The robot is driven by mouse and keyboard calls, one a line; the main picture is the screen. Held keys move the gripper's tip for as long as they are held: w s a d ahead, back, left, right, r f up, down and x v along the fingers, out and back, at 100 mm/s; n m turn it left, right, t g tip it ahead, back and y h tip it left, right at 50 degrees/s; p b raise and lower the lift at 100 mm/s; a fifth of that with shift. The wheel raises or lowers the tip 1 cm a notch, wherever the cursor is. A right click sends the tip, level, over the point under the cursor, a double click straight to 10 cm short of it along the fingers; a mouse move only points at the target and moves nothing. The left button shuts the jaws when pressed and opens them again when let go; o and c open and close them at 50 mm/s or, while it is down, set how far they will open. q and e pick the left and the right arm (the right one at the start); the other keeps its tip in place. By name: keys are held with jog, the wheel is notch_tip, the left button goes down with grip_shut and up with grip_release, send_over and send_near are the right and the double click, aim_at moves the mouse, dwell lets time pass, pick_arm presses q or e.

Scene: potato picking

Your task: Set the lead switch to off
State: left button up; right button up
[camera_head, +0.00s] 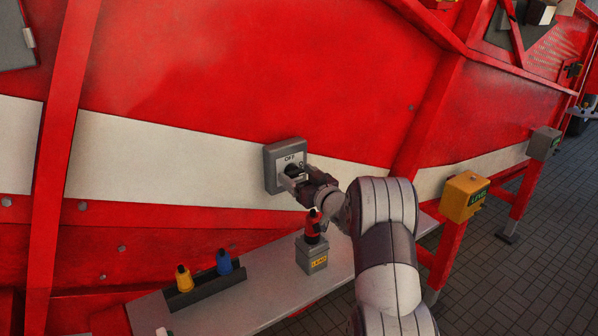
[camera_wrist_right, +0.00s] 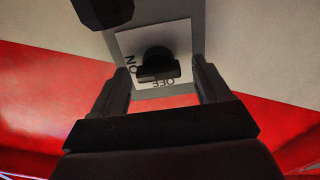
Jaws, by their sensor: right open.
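The switch is a grey box (camera_head: 271,172) on the white band of the red machine wall, with OFF printed at the top of its plate. Its black knob (camera_head: 291,170) is partly hidden by my right gripper (camera_head: 300,180). In the right wrist view the white plate (camera_wrist_right: 128,45) appears upside down, with ON at the left and OFF below the knob (camera_wrist_right: 157,62). My right gripper (camera_wrist_right: 160,80) is open, its fingers on either side of the knob; whether they touch it I cannot tell. My left gripper is not in view.
A dark rack (camera_head: 205,291) holds a yellow and a blue item. A yellow box (camera_head: 464,197) stands on a red post at right.

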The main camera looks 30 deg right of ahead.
jog(key=shift+w+a, duration=0.1)
jog(key=shift+a, duration=0.05)
jog(key=shift+w+d+f, duration=0.15)
jog(key=shift+d, duration=0.05)
jog(key=shift+c, duration=0.3)
jog(key=shift+d, duration=0.1)
jog(key=c, duration=1)
